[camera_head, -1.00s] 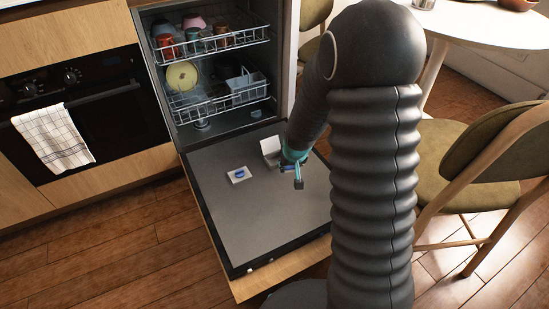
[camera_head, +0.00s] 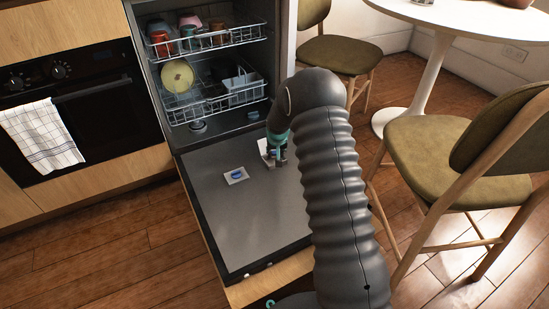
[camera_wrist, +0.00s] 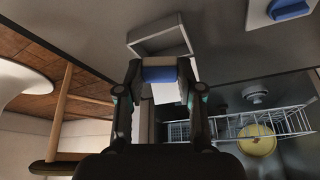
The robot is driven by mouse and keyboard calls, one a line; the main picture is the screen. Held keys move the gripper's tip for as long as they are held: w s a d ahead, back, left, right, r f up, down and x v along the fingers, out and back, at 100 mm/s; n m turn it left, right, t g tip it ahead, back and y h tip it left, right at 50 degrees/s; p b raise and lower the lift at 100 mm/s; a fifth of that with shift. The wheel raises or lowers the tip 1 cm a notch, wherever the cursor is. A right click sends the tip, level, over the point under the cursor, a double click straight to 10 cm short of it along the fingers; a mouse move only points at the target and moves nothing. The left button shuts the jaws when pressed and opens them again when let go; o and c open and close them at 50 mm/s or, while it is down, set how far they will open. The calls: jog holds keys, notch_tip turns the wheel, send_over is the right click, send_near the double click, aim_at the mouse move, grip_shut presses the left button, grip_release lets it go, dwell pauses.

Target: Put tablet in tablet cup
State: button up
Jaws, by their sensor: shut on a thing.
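My gripper (camera_head: 278,158) is over the open dishwasher door, next to the tablet cup. In the wrist view my gripper (camera_wrist: 160,66) is shut on a blue tablet (camera_wrist: 160,75), held between its two fingertips. The tablet cup (camera_wrist: 155,46) is an open, pale rectangular recess just past the tablet in that view. Its white lid (camera_wrist: 168,93) stands open behind the tablet. In the head view the tablet cup lid (camera_head: 264,147) shows beside the gripper; the tablet and most of the cup are hidden there. I cannot tell if the tablet touches the cup.
The dishwasher door (camera_head: 240,225) lies open and flat. A white square with a blue part (camera_head: 236,175) sits on it, left of the gripper. Racks with dishes (camera_head: 205,95) are inside the dishwasher. A chair (camera_head: 450,165) and a round table (camera_head: 470,20) stand at right.

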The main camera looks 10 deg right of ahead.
send_near(274, 158)
jog(key=shift+w+f, duration=0.2)
jog(key=shift+f, duration=2.2)
jog(key=shift+f+b, duration=0.4)
jog(key=shift+b, duration=0.2)
jog(key=shift+f, duration=0.25)
jog(key=o, duration=0.5)
jog(key=shift+o, duration=0.2)
